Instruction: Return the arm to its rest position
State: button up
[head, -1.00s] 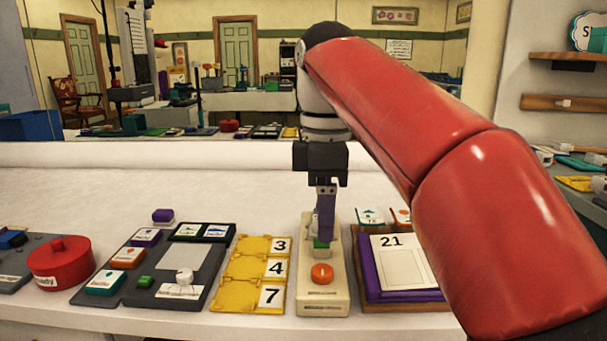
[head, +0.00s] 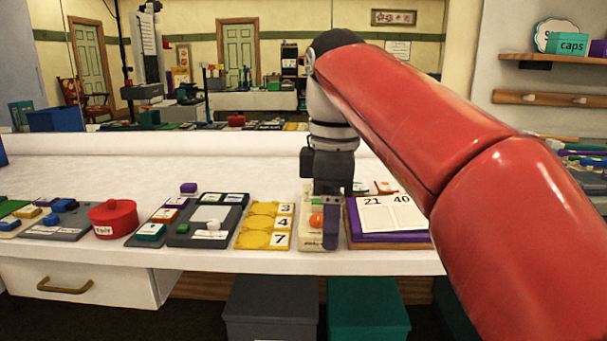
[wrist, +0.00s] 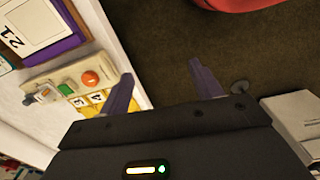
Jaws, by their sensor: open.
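My gripper (head: 331,228) hangs pointing down near the table's front edge, in front of the cream panel (head: 308,239) with the orange button (head: 316,220). In the wrist view my gripper (wrist: 162,72) has its two purple fingers wide apart with nothing between them. Dark floor (wrist: 170,45) shows beyond the fingers, and the table edge passes beside the left finger. My red arm (head: 420,120) reaches in from the right and hides part of the table. The button panel also shows in the wrist view (wrist: 72,82), apart from the fingers.
On the white table (head: 60,170) stand a red lidded pot (head: 113,219), a grey board (head: 207,228), a yellow number tray (head: 257,235) and a purple-edged number board (head: 385,238). A grey box (head: 270,308) and a teal box (head: 368,308) stand below the front edge.

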jog(key=s+d+f+m+t, duration=0.2)
jog(key=s+d+f+m, duration=0.3)
jog(key=f+m, duration=0.3)
jog(key=s+d+f+m+t, duration=0.3)
jog(key=s+d+f+m, duration=0.3)
jog(key=f, duration=0.7)
jog(key=s+m, duration=0.2)
jog(key=shift+s+d+f+m, duration=0.15)
jog(key=shift+d+f+m, duration=0.05)
jog(key=shift+f+m, duration=0.1)
